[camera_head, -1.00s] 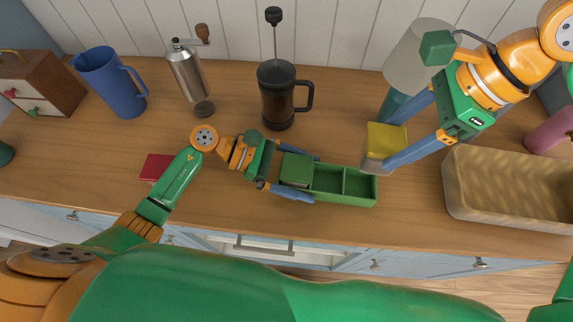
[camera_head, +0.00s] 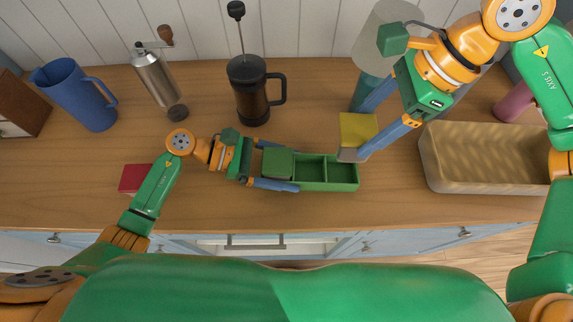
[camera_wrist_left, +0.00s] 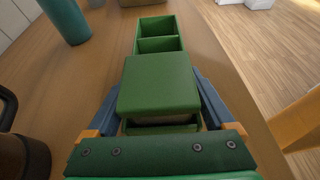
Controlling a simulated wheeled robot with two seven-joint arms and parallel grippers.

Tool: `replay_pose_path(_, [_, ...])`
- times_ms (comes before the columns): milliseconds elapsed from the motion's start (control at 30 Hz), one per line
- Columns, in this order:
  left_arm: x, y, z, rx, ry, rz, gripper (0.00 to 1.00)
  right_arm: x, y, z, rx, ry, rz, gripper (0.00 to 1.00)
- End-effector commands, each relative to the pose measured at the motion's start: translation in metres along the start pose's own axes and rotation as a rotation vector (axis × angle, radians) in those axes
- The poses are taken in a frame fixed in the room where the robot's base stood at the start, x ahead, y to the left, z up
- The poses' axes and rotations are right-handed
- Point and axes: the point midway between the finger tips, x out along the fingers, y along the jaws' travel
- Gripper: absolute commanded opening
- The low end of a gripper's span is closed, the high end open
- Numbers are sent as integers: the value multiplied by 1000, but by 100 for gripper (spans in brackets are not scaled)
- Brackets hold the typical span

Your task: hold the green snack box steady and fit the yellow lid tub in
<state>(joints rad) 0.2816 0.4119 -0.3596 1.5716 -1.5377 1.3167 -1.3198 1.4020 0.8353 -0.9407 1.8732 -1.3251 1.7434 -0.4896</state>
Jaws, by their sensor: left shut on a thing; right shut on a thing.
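The green snack box (camera_head: 343,185) lies on the wooden counter, with compartments in a row. A green-lidded tub (camera_head: 277,162) fills its left compartment; the two compartments to the right are empty. My left gripper (camera_head: 294,171) is shut around the box's left end, one finger along each long side. The left wrist view shows the same box (camera_wrist_left: 158,42) and the green lid (camera_wrist_left: 158,84) between the fingers. My right gripper (camera_head: 362,132) is shut on the yellow lid tub (camera_head: 358,128), a pale tub with a yellow top. It is held behind the box's right end, apart from it.
A tan bin (camera_head: 450,180) stands to the right, with a pink cup (camera_head: 512,104) behind. A black French press (camera_head: 248,92), steel grinder (camera_head: 155,78), blue jug (camera_head: 75,93) and grey-shaded lamp (camera_head: 378,35) stand behind. A red item (camera_head: 134,178) lies left. The counter's front edge is near.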

Motion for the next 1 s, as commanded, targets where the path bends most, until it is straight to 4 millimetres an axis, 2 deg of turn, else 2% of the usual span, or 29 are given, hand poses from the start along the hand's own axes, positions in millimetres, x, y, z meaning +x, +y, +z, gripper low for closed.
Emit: replay_pose_path(1000, [0,0,0,0,-1,0,27,52,0,-22,0,0,1,16])
